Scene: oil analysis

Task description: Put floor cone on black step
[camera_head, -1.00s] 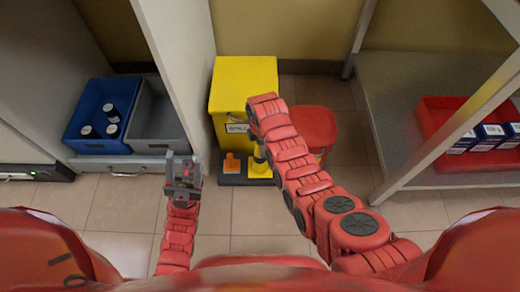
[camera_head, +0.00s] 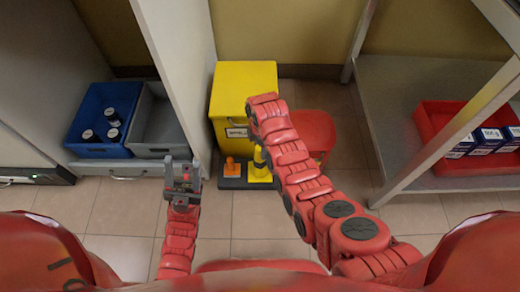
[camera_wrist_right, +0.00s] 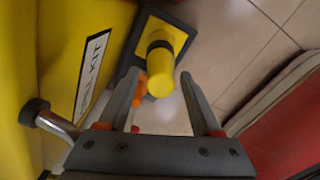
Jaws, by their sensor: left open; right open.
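The yellow floor cone (camera_head: 258,160) with a black band stands upright on the black step (camera_head: 232,184), in front of the yellow cabinet. A small orange cone (camera_head: 231,166) stands to its left on the same step. In the right wrist view the yellow cone (camera_wrist_right: 161,68) lies just beyond and between the fingers of my right gripper (camera_wrist_right: 168,85), which is open; I cannot tell if they touch it. My right arm hides that gripper in the head view. My left gripper (camera_head: 183,176) is open and empty, over the floor left of the step.
The yellow cabinet (camera_head: 243,85) is behind the step, with a red container (camera_head: 316,128) to its right. Blue (camera_head: 86,145) and grey (camera_head: 158,125) bins are at left. A metal shelf (camera_head: 398,100) with a red tray (camera_head: 436,112) is at right. The front floor is clear.

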